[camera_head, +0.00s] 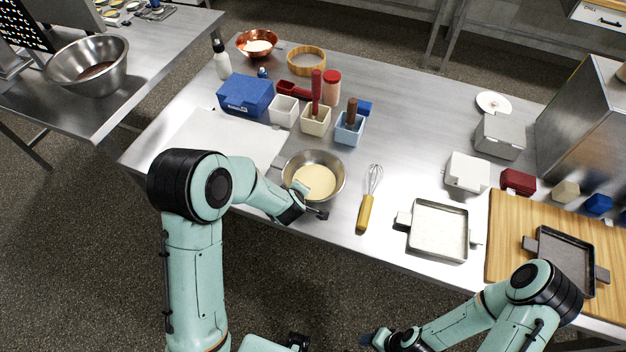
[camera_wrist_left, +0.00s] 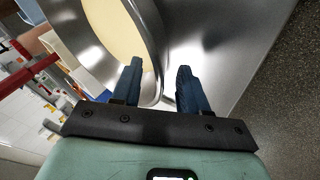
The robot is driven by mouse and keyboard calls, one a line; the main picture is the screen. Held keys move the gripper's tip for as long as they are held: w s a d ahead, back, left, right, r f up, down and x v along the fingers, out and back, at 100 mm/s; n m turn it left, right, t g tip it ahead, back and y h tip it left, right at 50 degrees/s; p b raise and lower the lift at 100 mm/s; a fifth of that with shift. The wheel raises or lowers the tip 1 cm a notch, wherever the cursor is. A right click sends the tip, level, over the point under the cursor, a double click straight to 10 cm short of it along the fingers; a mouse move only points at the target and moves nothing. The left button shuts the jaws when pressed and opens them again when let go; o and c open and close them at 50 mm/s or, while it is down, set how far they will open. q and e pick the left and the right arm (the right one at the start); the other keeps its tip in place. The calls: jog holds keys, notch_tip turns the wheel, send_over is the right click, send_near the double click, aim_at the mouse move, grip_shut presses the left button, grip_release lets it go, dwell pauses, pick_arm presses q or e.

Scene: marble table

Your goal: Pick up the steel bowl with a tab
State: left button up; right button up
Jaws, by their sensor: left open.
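The steel bowl (camera_head: 339,186) stands on the metal table near its front edge, with a pale cream-coloured content inside. My left gripper (camera_head: 313,203) is at the bowl's near right side. In the left wrist view, the bowl (camera_wrist_left: 95,62) fills the upper left. The left gripper's blue fingers (camera_wrist_left: 160,75) are open, one on the bowl's inner side and one outside, with the rim between them. Whether they touch the rim cannot be told. My right gripper (camera_head: 372,339) is low at the bottom edge, away from the bowl, its jaws unclear.
A whisk (camera_head: 366,205) with a yellow handle lies right of the bowl. A square pan (camera_head: 438,230) is farther right. A white sheet (camera_head: 215,140) lies left. Small containers (camera_head: 315,121) and a blue box (camera_head: 246,94) stand behind the bowl.

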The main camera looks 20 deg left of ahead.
pick_arm(q)
jog(key=shift+c, duration=0.2)
grip_shut()
jog(key=shift+w+r, duration=0.1)
jog(key=shift+r, duration=0.6)
notch_tip(320, 180, up, 19)
jog(key=p, duration=0.4)
pick_arm(e)
jog(key=w+r, duration=0.6)
jog(key=shift+t, duration=0.4)
pick_arm(q)
jog(key=shift+f, duration=0.1)
pick_arm(e)
jog(key=shift+s, duration=0.1)
